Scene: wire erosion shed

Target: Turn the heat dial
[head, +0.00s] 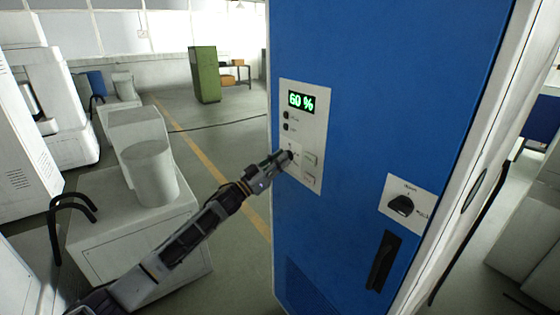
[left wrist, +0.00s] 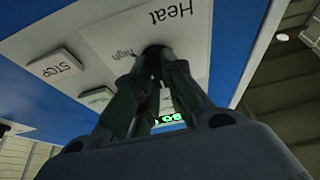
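The heat dial (left wrist: 157,52) is a small dark knob on the white control panel (head: 305,112) of a blue cabinet. The words "Heat" and "High" show near it in the left wrist view. My left gripper (head: 286,158) reaches the lower left of the panel. In the left wrist view its two fingertips (left wrist: 157,68) close in on both sides of the dial and appear to hold it. The fingers hide much of the dial, so I cannot tell its setting. A green display (head: 301,101) reads 60 %. My right gripper is not in view.
A STOP button (left wrist: 55,65) and a second button (left wrist: 97,97) sit beside the dial. A black knob (head: 401,205) on its own plate and a black door handle (head: 384,260) are lower right on the cabinet. White machines (head: 150,175) stand at left.

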